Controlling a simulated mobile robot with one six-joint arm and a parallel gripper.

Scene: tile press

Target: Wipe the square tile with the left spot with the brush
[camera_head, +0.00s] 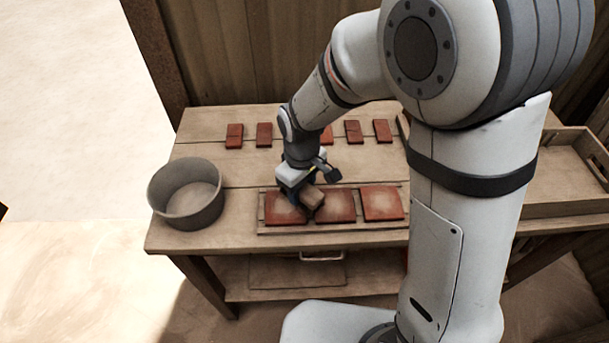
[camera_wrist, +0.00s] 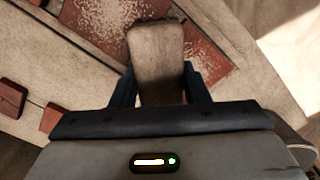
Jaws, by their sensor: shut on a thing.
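Three square red tiles lie in a row on a wooden board (camera_head: 345,228): the left tile (camera_head: 283,210), the middle tile (camera_head: 338,207) and the right tile (camera_head: 382,203). All three bear pale dusty patches. My gripper (camera_head: 302,190) is shut on the brush (camera_head: 313,203), a wooden block, over the gap between the left and middle tiles. In the wrist view the brush (camera_wrist: 158,50) sits between my gripper's fingers (camera_wrist: 160,88), with speckled tiles on either side. Its underside is hidden, so I cannot tell whether it touches a tile.
A grey round tub (camera_head: 187,205) stands at the table's left. Several smaller red tiles (camera_head: 264,134) lie in a row along the back. A wooden tray (camera_head: 560,208) is at the right. The table between tub and back row is clear.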

